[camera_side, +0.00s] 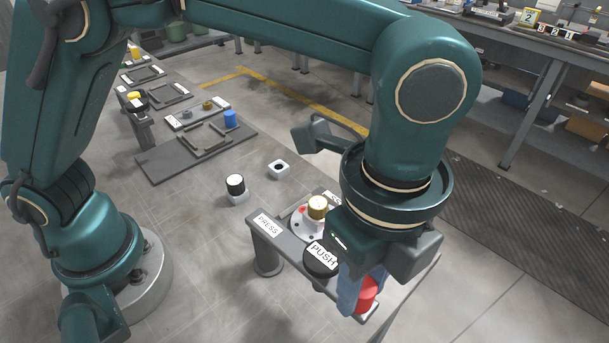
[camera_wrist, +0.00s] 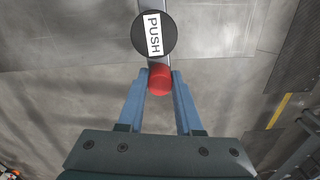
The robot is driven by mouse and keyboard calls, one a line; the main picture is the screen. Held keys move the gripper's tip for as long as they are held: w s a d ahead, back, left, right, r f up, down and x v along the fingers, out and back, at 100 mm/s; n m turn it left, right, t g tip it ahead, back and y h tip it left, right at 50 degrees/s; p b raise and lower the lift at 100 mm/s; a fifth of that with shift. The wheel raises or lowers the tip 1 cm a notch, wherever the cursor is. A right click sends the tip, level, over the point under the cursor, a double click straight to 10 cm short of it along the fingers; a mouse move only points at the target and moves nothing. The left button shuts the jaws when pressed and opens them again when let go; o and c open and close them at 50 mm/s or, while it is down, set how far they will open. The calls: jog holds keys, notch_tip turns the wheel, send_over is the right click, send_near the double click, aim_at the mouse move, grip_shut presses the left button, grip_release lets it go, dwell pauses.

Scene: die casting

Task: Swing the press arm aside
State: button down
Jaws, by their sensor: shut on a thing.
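The press arm carries a round black pad labelled PUSH (camera_side: 322,258), which also shows in the wrist view (camera_wrist: 165,38). A red knob (camera_side: 367,296) is at the arm's end, and it shows in the wrist view (camera_wrist: 160,81) between my blue fingers. My gripper (camera_side: 358,297) is shut on the red knob. My gripper's body hides part of the arm and the stand.
The stand has a PRESS label (camera_side: 268,224). A dark tray (camera_side: 170,162) and a blue cylinder (camera_side: 231,118) are further back.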

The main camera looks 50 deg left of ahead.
jog(key=shift+s+m, duration=0.4)
jog(key=shift+s, duration=0.15)
jog(key=c, duration=0.6)
grip_release()
jog(key=shift+r, duration=2.6)
